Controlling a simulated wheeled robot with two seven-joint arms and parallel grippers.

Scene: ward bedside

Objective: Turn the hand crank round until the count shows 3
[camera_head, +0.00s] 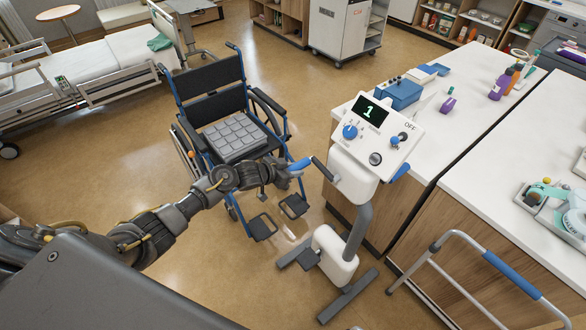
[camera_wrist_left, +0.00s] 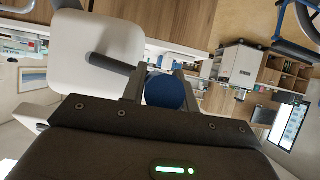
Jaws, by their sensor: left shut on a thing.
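A white pedal exerciser (camera_head: 352,178) stands in the middle of the head view, with a console (camera_head: 385,140) on top. Its display (camera_head: 369,111) reads 1. The hand crank has a dark crank arm (camera_head: 322,168) and a blue grip (camera_head: 299,164) on its left side. My left gripper (camera_head: 288,172) reaches in from the left and is shut on the blue grip. In the left wrist view, the grip's round blue end (camera_wrist_left: 165,92) sits between my two fingers, with the crank arm (camera_wrist_left: 110,64) beside it. My right gripper is not in view.
A blue-framed wheelchair (camera_head: 215,100) with a grey cushion stands just behind my left forearm. A counter (camera_head: 440,120) with bottles and a blue box (camera_head: 398,95) runs along the right. A walking frame (camera_head: 490,262) stands at lower right. A bed (camera_head: 80,70) is at upper left.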

